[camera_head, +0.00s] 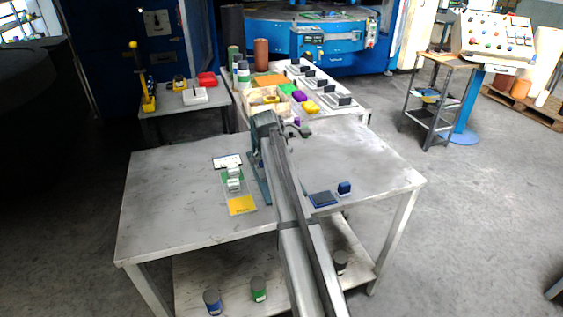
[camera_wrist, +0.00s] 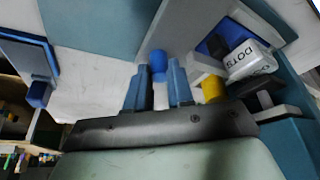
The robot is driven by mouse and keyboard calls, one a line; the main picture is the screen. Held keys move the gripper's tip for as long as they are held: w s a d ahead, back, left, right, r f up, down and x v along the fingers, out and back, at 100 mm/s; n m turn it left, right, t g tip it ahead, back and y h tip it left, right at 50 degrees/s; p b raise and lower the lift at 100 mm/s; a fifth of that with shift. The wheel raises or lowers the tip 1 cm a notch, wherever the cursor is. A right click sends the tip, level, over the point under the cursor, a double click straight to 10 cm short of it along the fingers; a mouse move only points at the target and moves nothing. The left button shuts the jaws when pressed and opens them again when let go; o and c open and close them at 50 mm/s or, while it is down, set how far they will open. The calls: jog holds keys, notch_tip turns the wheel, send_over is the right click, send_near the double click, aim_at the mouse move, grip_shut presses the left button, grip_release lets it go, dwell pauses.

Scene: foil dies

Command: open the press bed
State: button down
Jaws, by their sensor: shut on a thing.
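The press (camera_head: 261,180) stands on the grey table with its teal frame partly behind my arm. In the wrist view, its teal and grey plates (camera_wrist: 105,22) surround my gripper. My gripper (camera_wrist: 158,78) is shut on a round blue knob (camera_wrist: 158,62), which shows between the two fingertips. I cannot make out the fingers or the knob in the head view. A white block marked DOTS (camera_wrist: 247,58) and a yellow cylinder (camera_wrist: 213,88) are right of the fingers. How far the bed is open cannot be told; much of it is hidden.
A white card (camera_head: 227,161), a green-and-white piece (camera_head: 234,178) and a yellow card (camera_head: 241,205) lie left of the press. A dark blue pad (camera_head: 322,199) and a small blue block (camera_head: 344,187) are on the right. The table's left side is clear.

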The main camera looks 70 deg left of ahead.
jog(key=shift+d, duration=0.15)
jog(key=d, duration=1.1)
jog(key=shift+d, duration=0.25)
jog(key=shift+a, duration=0.1)
jog(key=c, duration=1.3)
grip_release()
jog(key=shift+o, duration=0.2)
jog(key=v, duration=1.4)
jog(key=shift+w, duration=0.15)
